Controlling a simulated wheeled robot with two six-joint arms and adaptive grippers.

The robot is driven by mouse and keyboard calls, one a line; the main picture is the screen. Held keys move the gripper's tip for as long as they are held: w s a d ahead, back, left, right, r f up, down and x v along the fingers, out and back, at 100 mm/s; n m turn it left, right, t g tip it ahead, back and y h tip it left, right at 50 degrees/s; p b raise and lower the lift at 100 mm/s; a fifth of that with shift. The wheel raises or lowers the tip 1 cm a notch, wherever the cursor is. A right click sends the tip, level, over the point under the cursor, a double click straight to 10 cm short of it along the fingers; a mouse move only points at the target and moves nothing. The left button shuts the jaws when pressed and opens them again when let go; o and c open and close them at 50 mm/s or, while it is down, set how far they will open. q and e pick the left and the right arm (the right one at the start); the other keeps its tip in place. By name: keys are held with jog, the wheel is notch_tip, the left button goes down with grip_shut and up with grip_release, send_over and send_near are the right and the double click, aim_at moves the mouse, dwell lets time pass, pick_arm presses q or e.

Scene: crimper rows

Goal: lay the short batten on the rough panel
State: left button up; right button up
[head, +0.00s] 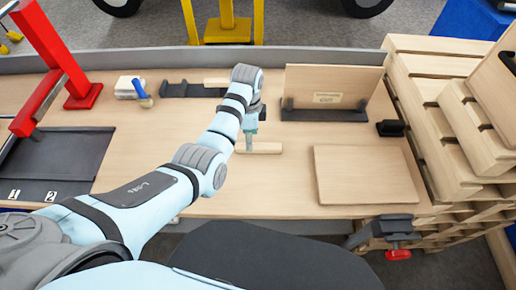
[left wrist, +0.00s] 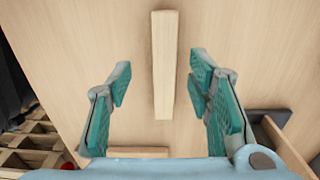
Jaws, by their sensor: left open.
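A pale batten (head: 270,148) lies flat on the bench, running left to right. My left gripper (head: 251,138) is over it, open. In the left wrist view the batten (left wrist: 163,65) shows ahead of and between the spread fingers of my left gripper (left wrist: 160,95), with space on both sides. A flat wooden panel (head: 365,175) lies on the bench to the right; its edge (left wrist: 138,152) shows low in the left wrist view. Another panel (head: 345,84) stands upright in a black holder at the back. I cannot tell their surface texture. My right gripper is out of view.
A second light wooden piece (head: 214,82) is at a black rack (head: 180,89) at the back, partly behind my arm. A blue-handled tool (head: 141,93) and a dark tray (head: 60,160) are on the left. Pallets (head: 450,130) stand right. Bench between batten and flat panel is clear.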

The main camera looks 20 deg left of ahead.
aim_at(258, 148)
pick_arm(q)
jog(key=f, duration=0.1)
jog(key=f+b, duration=0.1)
jog(key=f, duration=0.1)
jog(key=w+f, duration=0.1)
jog(key=f, duration=0.1)
jog(key=shift+d+f, duration=0.1)
jog(key=shift+d, duration=0.15)
jog(key=shift+s, duration=0.2)
jog(key=shift+c, duration=0.6)
grip_shut()
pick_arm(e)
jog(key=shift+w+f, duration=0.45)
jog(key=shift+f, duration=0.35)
pick_arm(q)
jog(key=shift+r, duration=0.25)
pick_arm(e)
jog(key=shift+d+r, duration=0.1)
